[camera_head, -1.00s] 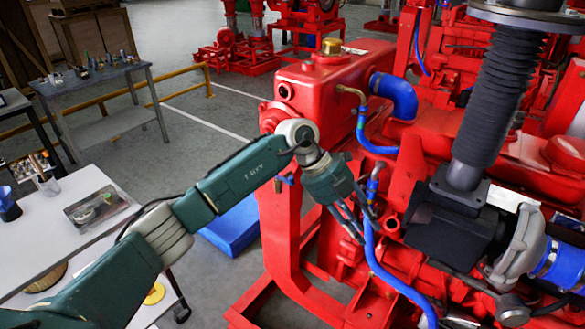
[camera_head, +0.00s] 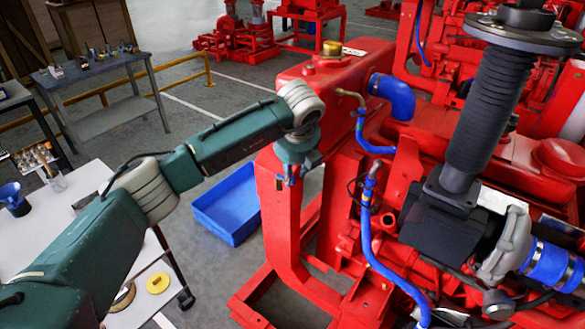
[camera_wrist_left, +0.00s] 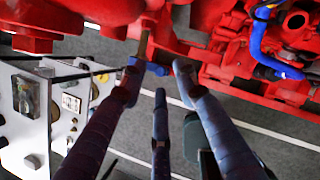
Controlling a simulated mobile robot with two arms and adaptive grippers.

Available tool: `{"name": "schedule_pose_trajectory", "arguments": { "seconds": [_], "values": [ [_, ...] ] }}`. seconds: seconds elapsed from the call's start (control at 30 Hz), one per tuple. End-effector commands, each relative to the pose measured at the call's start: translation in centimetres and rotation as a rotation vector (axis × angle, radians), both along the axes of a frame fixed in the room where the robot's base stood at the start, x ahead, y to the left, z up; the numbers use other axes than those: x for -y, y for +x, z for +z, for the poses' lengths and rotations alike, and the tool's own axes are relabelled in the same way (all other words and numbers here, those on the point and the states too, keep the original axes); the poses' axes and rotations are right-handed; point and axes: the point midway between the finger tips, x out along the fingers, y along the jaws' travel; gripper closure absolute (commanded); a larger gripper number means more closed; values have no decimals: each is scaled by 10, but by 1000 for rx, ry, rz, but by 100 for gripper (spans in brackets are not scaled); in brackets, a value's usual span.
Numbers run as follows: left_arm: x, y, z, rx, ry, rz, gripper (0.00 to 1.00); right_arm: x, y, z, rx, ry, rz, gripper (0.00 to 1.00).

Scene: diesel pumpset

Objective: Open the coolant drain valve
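The coolant drain valve shows in the left wrist view as a small blue lever (camera_wrist_left: 149,66) on a brass-coloured stem below the red machine body (camera_wrist_left: 100,14). My left gripper (camera_wrist_left: 157,72) is open, its fingers spread, with the lever between or just beyond the fingertips. The left finger overlaps the lever's left end; I cannot tell whether they touch. My right gripper is not in view.
A blue bin (camera_head: 228,205) stands on the floor left of the red frame. A white table (camera_head: 85,190) is at the left. Blue hoses (camera_head: 368,235) run down the engine right of the gripper. A grey panel with knobs (camera_wrist_left: 30,120) is at the wrist view's left.

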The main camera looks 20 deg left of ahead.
Motion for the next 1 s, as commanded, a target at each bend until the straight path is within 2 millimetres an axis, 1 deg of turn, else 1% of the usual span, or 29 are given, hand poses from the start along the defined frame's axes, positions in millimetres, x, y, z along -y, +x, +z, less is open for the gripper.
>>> {"name": "schedule_pose_trajectory", "arguments": {
  "seconds": [0.03, 0.2, 0.43, 0.47, 0.6, 0.87, 1.0],
  "values": [
    [-1, 1, -4, -2, 0, 0, 69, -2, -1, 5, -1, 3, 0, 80],
    [-2, 5, -13, -1, 0, -2, 69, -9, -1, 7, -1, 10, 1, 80],
    [-2, 5, -15, 0, 0, -2, 69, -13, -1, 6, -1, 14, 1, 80],
    [-2, 5, -15, 0, 0, -2, 71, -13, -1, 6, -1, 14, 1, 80],
    [-2, 5, -14, 0, 0, -2, 99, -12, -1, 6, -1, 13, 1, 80],
    [-2, 5, -14, 2, -1, -8, 100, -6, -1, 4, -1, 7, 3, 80],
    [-3, 4, -16, 4, -2, -37, 100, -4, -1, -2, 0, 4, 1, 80]
  ]
}}
